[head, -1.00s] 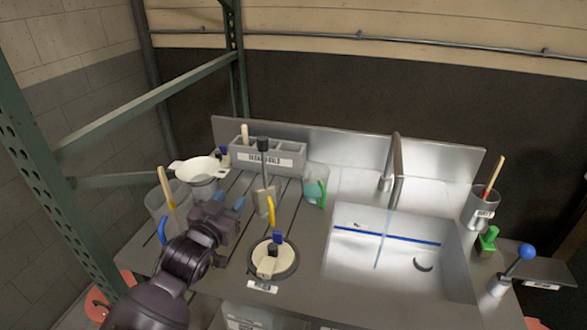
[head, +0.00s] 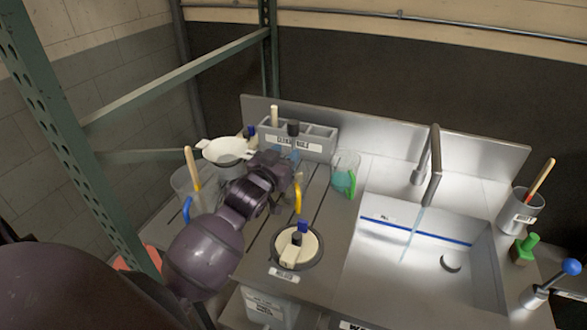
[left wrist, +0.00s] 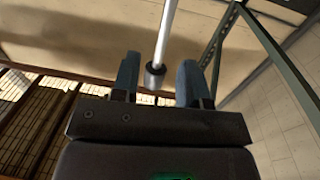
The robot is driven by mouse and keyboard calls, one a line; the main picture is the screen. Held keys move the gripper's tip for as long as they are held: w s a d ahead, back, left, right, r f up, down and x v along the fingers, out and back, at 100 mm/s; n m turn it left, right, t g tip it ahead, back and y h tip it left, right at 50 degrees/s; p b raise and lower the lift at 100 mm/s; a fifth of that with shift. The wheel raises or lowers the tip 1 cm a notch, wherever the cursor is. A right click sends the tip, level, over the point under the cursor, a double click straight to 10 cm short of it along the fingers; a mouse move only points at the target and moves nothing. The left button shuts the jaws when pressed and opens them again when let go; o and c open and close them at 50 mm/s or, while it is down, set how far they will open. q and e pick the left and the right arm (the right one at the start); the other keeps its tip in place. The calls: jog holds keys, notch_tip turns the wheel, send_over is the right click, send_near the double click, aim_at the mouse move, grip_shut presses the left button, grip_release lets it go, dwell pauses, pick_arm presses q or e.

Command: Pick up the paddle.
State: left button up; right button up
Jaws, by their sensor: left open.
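My left gripper (head: 285,158) is open, with blue fingertips close to the shaft. In the left wrist view, a metal shaft (left wrist: 167,35) with a dark end lies between the two spread fingers (left wrist: 158,82); I cannot tell whether they touch it. My right gripper is not in view.
A clear beaker with a wooden stick (head: 192,170) and a white funnel (head: 228,150) stand left of the gripper. A green-tinted beaker (head: 344,175) stands to the right, by the sink (head: 400,285). A round container (head: 297,248) is in front. A green metal post (head: 85,150) rises at left.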

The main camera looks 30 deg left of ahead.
aim_at(292, 144)
pick_arm(q)
jog(key=w, duration=0.5)
jog(key=shift+a+r, duration=0.2)
jog(key=shift+a, duration=0.2)
grip_shut()
